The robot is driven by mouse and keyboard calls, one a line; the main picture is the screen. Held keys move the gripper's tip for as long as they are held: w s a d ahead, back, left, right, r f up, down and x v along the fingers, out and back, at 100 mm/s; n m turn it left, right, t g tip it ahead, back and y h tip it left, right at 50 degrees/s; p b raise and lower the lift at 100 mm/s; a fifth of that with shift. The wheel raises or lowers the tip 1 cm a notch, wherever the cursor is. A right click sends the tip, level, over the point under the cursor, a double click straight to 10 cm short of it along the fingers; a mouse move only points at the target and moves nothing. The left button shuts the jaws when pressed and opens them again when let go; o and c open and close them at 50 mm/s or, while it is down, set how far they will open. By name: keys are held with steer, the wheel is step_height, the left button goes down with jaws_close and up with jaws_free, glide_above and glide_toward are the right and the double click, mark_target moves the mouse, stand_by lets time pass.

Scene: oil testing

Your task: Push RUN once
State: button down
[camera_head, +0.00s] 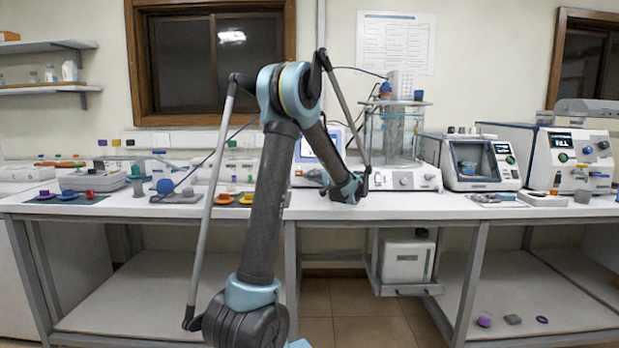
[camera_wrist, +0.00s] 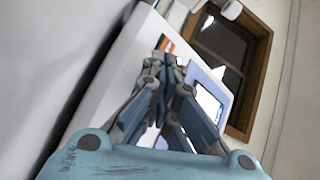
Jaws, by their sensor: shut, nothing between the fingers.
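My gripper (camera_wrist: 160,62) is shut and empty in the wrist view, its tips together in front of a white instrument. In the head view my gripper (camera_head: 316,178) is small and partly behind my wrist, low in front of this instrument. The instrument has a blue-edged screen (camera_head: 308,148), also in the wrist view (camera_wrist: 208,98). An orange mark (camera_wrist: 167,45) shows just beyond the fingertips. I cannot read any RUN label, and I cannot tell whether the tips touch the instrument.
A glass bath unit (camera_head: 392,135) stands right of my gripper on the bench (camera_head: 455,207). Further right are a white unit with a dark window (camera_head: 475,160) and one with a lit display (camera_head: 561,141). Coloured caps and a dark mat (camera_head: 60,199) lie at left.

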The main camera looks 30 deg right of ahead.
steer(key=shift+s+a+r, duration=0.3)
steer(key=shift+s+a, duration=0.1)
steer(key=shift+s, duration=0.25)
stand_by(0.3)
steer(key=shift+s+a+r, duration=0.3)
steer(key=shift+s+a, duration=0.1)
steer(key=shift+s, duration=0.25)
steer(key=shift+s+a+r, duration=0.35)
steer(key=shift+s+a, duration=0.05)
steer(key=shift+s, duration=0.3)
steer(key=shift+s+a+r, duration=0.3)
steer(key=shift+s+a, duration=0.1)
steer(key=shift+s, duration=0.25)
